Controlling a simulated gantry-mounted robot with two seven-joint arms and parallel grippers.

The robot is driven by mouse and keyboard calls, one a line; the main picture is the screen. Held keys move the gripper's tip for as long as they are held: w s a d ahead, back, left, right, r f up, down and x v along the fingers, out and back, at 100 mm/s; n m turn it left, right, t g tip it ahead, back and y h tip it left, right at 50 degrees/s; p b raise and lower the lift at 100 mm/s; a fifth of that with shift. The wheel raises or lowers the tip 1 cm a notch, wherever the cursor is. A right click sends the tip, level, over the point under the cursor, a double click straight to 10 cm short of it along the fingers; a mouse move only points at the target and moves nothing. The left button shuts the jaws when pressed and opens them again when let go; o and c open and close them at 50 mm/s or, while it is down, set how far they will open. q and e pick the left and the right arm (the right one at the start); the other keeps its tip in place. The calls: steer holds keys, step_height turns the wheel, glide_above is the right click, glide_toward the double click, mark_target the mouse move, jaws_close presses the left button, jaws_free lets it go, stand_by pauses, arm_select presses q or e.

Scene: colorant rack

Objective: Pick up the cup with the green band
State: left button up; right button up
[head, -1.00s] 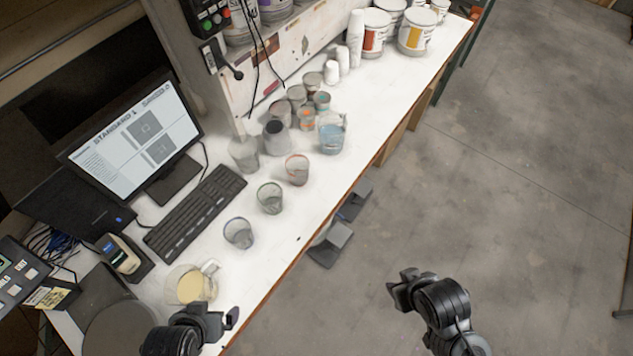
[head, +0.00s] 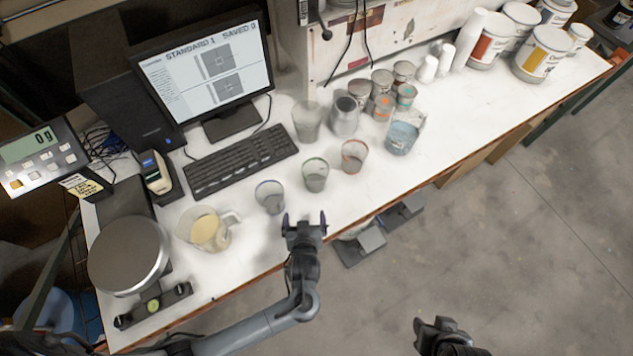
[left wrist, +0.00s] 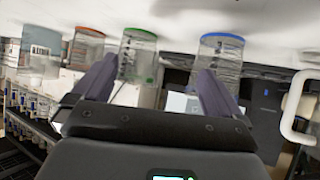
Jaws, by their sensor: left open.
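The cup with the green band (head: 315,177) is clear and stands on the white bench, in the middle of a row of three similar cups. In the left wrist view the green-banded cup (left wrist: 138,62) appears beyond my fingers, within the gap and nearer the left finger. My left gripper (head: 304,219) is open and empty, in front of the cup near the bench's front edge and apart from it. My right gripper (head: 436,322) is low over the floor side; its jaws are not clear.
The blue-banded cup (head: 270,198) stands to the left and the orange-banded cup (head: 354,157) to the right. A pitcher with yellowish contents (head: 208,230), keyboard (head: 240,158) and scale plate (head: 128,255) are further left. A blue-filled container (head: 403,135) and cans stand behind.

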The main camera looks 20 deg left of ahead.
arm_select(q)
steer(key=t+y+b, duration=0.1)
steer(key=t+b, duration=0.1)
glide_toward(316, 185)
steer(key=x, duration=0.3)
steer(key=shift+s+f, duration=0.1)
steer(key=shift+f, duration=0.15)
steer(key=x, duration=0.4)
steer(key=shift+r+p+x, duration=0.2)
steer(key=shift+x, duration=1.15)
steer(key=shift+r+p+x, duration=0.15)
steer(key=shift+r+x, duration=0.05)
steer(key=shift+x, duration=1.15)
steer(key=shift+w+a+f, duration=0.1)
steer(key=shift+w+f, duration=0.05)
steer(key=shift+w, duration=0.25)
arm_select(e)
step_height(316, 185, down, 2)
steer(key=shift+f, duration=0.25)
arm_select(q)
steer(key=c, duration=0.7)
arm_select(e)
steer(key=shift+d, duration=0.1)
